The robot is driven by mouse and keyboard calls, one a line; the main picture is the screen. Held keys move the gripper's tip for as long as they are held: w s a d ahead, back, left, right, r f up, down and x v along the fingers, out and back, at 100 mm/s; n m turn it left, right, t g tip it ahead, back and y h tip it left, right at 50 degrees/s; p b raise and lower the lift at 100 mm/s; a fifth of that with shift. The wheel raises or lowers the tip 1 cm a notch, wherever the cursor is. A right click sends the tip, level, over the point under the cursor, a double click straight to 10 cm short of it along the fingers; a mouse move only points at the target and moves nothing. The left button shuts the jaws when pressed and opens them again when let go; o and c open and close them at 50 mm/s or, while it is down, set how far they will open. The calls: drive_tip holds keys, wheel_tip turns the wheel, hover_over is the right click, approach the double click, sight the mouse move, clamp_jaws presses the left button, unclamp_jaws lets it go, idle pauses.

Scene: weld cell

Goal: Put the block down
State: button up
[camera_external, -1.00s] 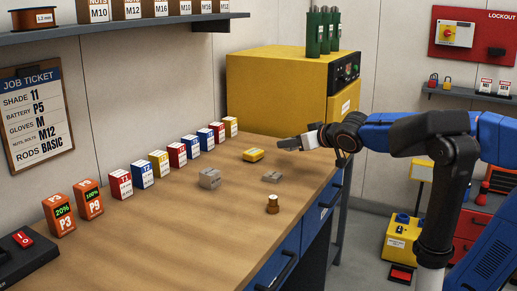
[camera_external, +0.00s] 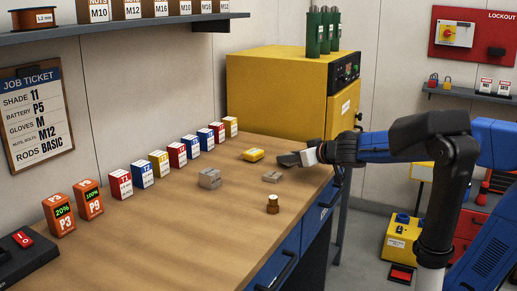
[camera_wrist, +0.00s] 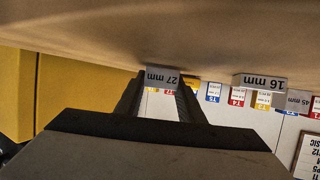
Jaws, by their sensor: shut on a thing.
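My gripper (camera_external: 290,159) is low over the far right part of the bench, beside the yellow item. In the wrist view its two dark fingers (camera_wrist: 160,83) are shut on a grey block marked 27 mm (camera_wrist: 162,75), which appears upside down. In the external view the held block cannot be made out clearly against the fingers. I cannot tell whether it touches the bench top.
A flat grey block (camera_external: 272,176) and a taller grey one (camera_external: 209,178) stand on the bench (camera_external: 180,235). A yellow item (camera_external: 253,155) and a brass-coloured cylinder (camera_external: 273,204) are nearby. Small labelled boxes (camera_external: 177,155) line the wall. The front middle is clear.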

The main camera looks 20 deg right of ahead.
drive_tip(key=shift+f, duration=0.15)
idle(0.3)
drive_tip(key=o, duration=1.1)
drive_tip(key=shift+o, duration=0.2)
drive_tip(key=shift+s+d+r, duration=0.2)
drive_tip(key=shift+s+r, duration=0.15)
drive_tip(key=shift+s, duration=0.1)
drive_tip(key=shift+v, duration=5.45)
drive_tip(key=shift+f, duration=0.1)
